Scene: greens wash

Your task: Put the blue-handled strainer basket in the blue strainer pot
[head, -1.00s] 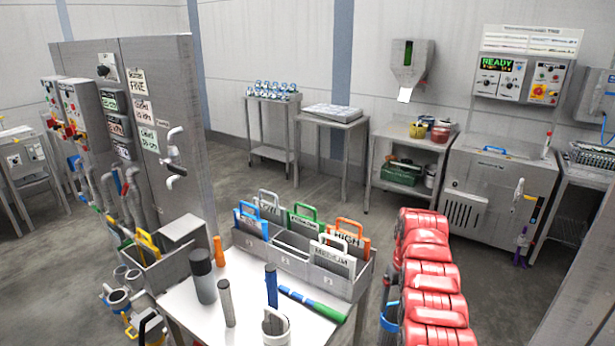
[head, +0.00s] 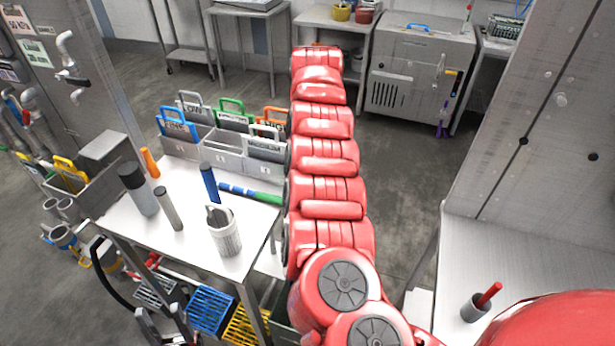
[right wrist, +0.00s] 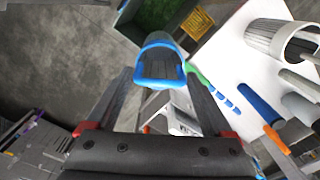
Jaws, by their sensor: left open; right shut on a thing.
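The blue-handled strainer basket (right wrist: 160,66) shows in the right wrist view as a blue loop around a dark grey body. It lies between the two fingers of my right gripper (right wrist: 160,95), which is shut on it. In the head view my red arm hides this gripper and the basket. My left gripper (head: 162,327) is low at the left bottom edge, partly cut off, open and empty. A grey pot with blue trim (head: 62,238) stands left of the table among several similar pots; I cannot tell surely whether it is the blue strainer pot.
The white table (head: 190,240) holds a pale ribbed cup (head: 226,232), upright cylinders and a blue-green rod (head: 250,193). A grey divided rack (head: 225,155) with coloured handles stands along its back. Blue and yellow crates (head: 208,308) sit underneath. Floor right of my red arm is open.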

